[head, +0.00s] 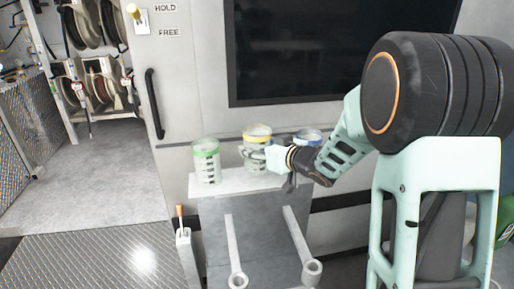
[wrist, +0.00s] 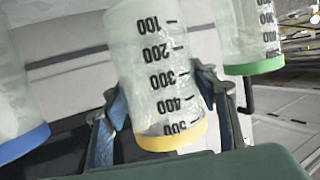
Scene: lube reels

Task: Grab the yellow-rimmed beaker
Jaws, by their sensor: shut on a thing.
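The yellow-rimmed beaker (head: 257,134) is a clear, marked cup between two similar beakers on a small white-topped stand (head: 232,182). My gripper (head: 257,154) reaches in from the right and is shut around its side. In the wrist view the beaker (wrist: 157,65) appears rim-down in the picture, with a finger against each side. Its yellow rim lies close to the gripper's palm. It looks upright in the head view. I cannot tell whether its base touches the stand.
A green-rimmed beaker (head: 206,162) stands to the left, apart from my gripper. A blue-rimmed beaker (head: 308,135) stands to the right, partly hidden by my arm. A wall with a dark panel (head: 335,50) rises behind. Open floor (head: 100,165) lies left.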

